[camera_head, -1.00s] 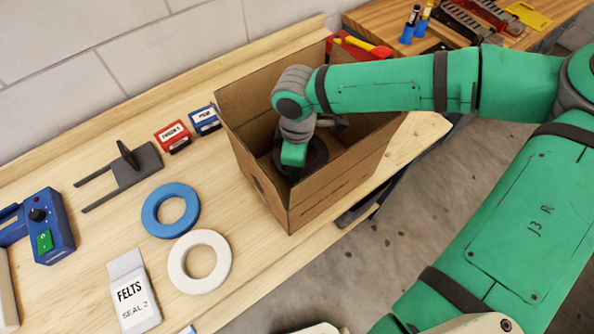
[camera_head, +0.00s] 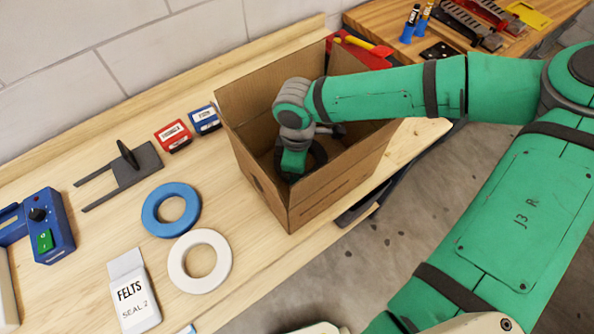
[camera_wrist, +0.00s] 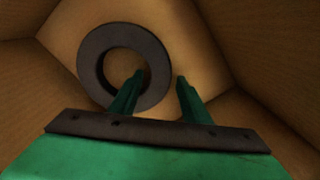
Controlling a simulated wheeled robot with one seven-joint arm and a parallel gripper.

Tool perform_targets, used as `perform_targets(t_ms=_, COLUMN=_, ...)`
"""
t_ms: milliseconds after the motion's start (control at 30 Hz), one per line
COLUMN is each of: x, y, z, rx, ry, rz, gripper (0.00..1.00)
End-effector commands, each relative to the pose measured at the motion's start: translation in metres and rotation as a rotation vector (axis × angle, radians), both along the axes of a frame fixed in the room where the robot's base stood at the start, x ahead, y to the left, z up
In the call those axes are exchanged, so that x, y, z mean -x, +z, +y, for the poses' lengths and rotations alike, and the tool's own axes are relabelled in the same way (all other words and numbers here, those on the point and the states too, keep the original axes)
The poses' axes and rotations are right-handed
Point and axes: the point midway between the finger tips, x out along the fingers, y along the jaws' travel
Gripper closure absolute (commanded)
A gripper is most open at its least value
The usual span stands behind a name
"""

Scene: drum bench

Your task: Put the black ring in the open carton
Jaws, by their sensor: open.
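The open carton (camera_head: 322,193) stands on the bench with its top open. My gripper (camera_head: 290,172) reaches down inside it. In the wrist view the black ring (camera_wrist: 91,68) lies at the bottom of the carton. The two green fingers of my gripper (camera_wrist: 160,78) are spread apart. One fingertip shows over the ring's hole and the other outside its rim, with the ring's right side between them in the picture. Nothing is clamped.
A blue ring (camera_head: 150,212) and a white ring (camera_head: 180,272) lie flat left of the carton. A white felts packet (camera_head: 131,292), a forked dark stand (camera_head: 133,175) and red and blue labelled boxes (camera_head: 174,137) are also there. The carton walls closely surround my gripper.

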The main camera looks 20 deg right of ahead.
Motion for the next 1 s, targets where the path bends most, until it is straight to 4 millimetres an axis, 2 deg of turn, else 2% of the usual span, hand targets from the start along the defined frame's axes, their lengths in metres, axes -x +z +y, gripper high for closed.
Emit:
perform_targets(t_ms=167, x=-0.001, y=0.011, z=0.000, rx=0.000, ry=-0.001, rz=-0.003, gripper=0.57)
perform_targets(t_ms=500, x=-0.001, y=0.076, z=0.000, rx=0.000, ry=0.000, rz=-0.001, gripper=0.57)
perform_targets(t_ms=700, x=0.000, y=0.107, z=0.000, rx=0.000, ry=0.000, rz=-0.001, gripper=0.57)
perform_targets(t_ms=1000, x=0.000, y=0.123, z=0.000, rx=0.000, ry=0.002, rz=0.001, gripper=0.57)
